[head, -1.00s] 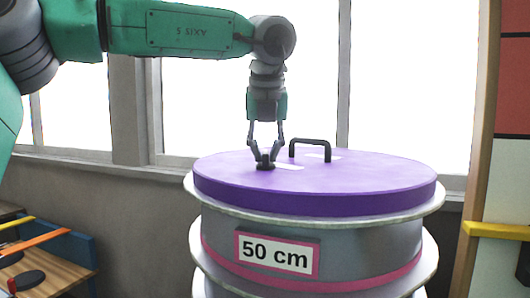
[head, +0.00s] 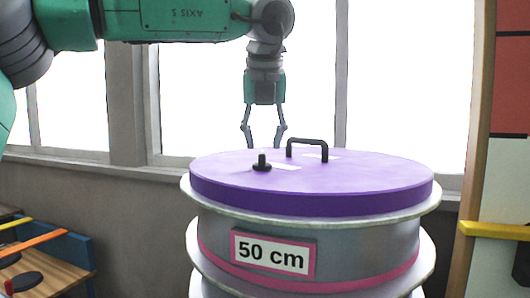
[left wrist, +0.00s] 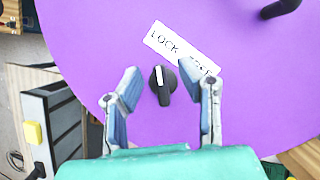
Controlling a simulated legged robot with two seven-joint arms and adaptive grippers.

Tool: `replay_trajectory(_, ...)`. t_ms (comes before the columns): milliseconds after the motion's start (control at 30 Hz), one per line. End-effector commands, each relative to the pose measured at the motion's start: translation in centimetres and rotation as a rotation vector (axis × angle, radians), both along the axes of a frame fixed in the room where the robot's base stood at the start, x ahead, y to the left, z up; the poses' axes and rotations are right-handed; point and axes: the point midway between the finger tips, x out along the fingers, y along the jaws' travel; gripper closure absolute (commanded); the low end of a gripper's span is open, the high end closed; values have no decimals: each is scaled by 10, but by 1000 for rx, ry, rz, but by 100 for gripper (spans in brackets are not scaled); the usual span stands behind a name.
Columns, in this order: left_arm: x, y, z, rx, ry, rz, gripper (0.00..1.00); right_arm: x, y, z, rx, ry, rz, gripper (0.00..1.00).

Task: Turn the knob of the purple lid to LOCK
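The purple lid (head: 350,185) lies flat on a round grey mould marked "50 cm". Its black knob (head: 262,163) stands upright near the lid's left part, beside a white label (head: 287,167). In the left wrist view the knob (left wrist: 162,88) has a white mark pointing up the picture, towards the LOCK end of the label (left wrist: 168,42). The label's other word is partly hidden by a finger. My left gripper (head: 263,145) is open and empty above the knob, apart from it; its fingers (left wrist: 160,82) show on both sides of the knob. My right gripper is not in view.
A black handle (head: 307,142) rises from the lid just right of the knob. Windows and a wall stand behind the mould. A wooden bench (head: 62,270) with coloured bars is at the lower left. A yellow bar (head: 497,230) is at the right.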

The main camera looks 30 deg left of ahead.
Motion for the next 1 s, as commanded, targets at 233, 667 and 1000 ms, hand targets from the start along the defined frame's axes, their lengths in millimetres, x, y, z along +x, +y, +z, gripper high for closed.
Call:
replay_trajectory(233,-14,-14,50,0,-1,1,67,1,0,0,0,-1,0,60)
replay_trajectory(667,-23,-21,79,1,4,0,67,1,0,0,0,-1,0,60)
replay_trajectory(1000,-23,-21,79,0,4,0,67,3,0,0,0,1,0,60)
